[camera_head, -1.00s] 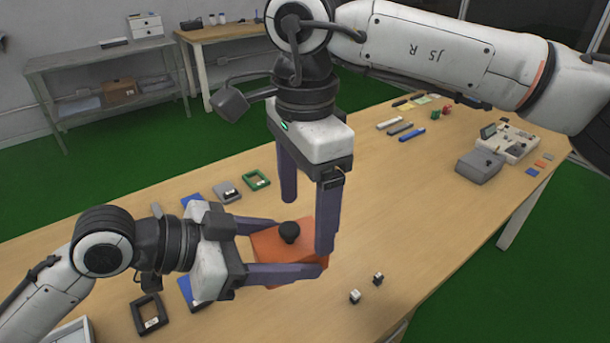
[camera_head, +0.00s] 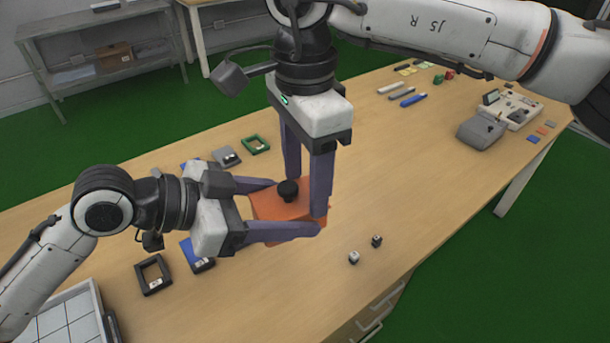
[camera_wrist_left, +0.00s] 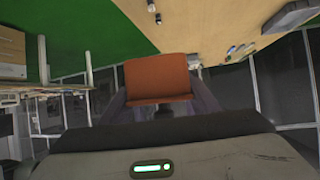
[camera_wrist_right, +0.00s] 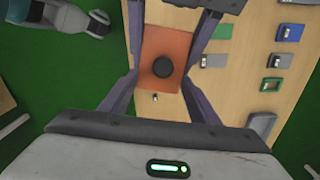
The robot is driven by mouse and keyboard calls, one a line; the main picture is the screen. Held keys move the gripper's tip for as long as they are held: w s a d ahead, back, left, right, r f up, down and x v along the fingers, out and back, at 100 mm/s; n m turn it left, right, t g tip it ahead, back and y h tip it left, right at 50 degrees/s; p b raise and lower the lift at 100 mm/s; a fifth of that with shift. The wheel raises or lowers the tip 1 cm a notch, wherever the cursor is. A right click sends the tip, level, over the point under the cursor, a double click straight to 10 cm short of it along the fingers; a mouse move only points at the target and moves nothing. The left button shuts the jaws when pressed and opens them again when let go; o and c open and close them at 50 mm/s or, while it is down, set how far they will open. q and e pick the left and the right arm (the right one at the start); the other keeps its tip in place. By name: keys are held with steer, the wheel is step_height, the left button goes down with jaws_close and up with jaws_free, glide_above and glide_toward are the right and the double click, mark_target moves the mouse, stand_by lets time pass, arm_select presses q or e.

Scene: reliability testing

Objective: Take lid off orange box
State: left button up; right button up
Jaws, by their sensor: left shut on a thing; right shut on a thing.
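The orange box (camera_head: 267,207) has a lid with a round black knob (camera_head: 288,189). In the head view it is above the table, partly hidden by both grippers. My left gripper (camera_head: 297,208) comes in from the left and is shut on the orange box, one finger along each side. My right gripper (camera_head: 305,198) comes down from above and is shut on the orange lid (camera_wrist_right: 152,44) at its sides, with the knob between its fingers. In the left wrist view the orange box (camera_wrist_left: 160,75) lies between the fingers. I cannot see a clear gap between lid and box.
The wooden table (camera_head: 400,175) has two small dice (camera_head: 365,249) to the right of the box. A black frame (camera_head: 153,274) and a green frame (camera_head: 255,144) lie to the left and behind. A grey tray (camera_head: 70,320) is at lower left. The table's middle right is clear.

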steer(key=shift+w+a+r, duration=0.1)
steer(key=shift+w+r, duration=0.05)
steer(key=shift+r, duration=0.5)
steer(key=shift+w+a+r, duration=0.1)
steer(key=shift+r, duration=0.5)
steer(key=shift+d, duration=0.1)
steer(key=shift+f, duration=0.1)
jaws_close()
steer(key=shift+s+f, duration=0.1)
steer(key=shift+f, duration=0.1)
